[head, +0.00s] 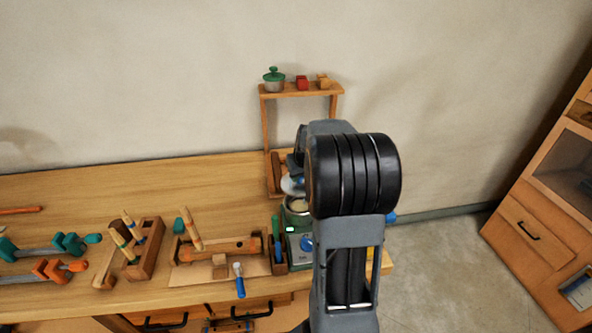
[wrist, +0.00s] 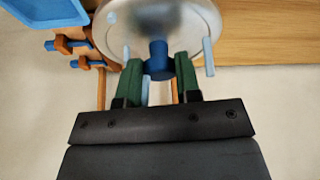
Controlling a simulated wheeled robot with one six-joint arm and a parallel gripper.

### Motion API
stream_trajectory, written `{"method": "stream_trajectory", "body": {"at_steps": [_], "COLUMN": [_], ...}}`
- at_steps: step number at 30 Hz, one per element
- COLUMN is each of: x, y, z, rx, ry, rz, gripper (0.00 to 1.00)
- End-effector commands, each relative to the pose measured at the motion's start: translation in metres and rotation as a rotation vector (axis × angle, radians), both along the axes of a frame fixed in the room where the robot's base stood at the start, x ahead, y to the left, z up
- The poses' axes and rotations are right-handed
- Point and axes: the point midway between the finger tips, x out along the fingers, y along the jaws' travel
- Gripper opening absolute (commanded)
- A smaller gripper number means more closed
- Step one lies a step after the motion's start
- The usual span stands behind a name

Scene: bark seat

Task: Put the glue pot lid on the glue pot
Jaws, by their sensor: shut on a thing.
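My gripper (wrist: 158,72) is shut on the blue knob of the glue pot lid, a round silver-grey disc (wrist: 120,28). In the head view the pale lid (head: 289,186) hangs just above and slightly left of the glue pot (head: 297,206), apart from it as far as I can see. The pot is open, with a cream-coloured inside, and sits on a green heater with a blue dial (head: 306,243). My arm hides the right side of the pot and most of the gripper in the head view. The pot does not show clearly in the wrist view.
A small wooden shelf (head: 300,91) stands behind the pot, bearing a green-lidded jar (head: 273,80) and a red block (head: 302,83). The back left of the bench is clear.

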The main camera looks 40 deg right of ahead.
Motion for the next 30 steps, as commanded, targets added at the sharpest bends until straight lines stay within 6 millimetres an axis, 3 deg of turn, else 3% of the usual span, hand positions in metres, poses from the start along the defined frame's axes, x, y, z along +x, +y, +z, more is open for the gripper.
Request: {"method": "stream_trajectory", "body": {"at_steps": [21, 30], "x": [0.000, 0.000], "y": [0.000, 0.001], "z": [-0.056, -0.067], "rx": [0.001, 0.001], "ry": [0.000, 0.000], "rz": [0.000, 0.001], "gripper": [0.08, 0.08]}}
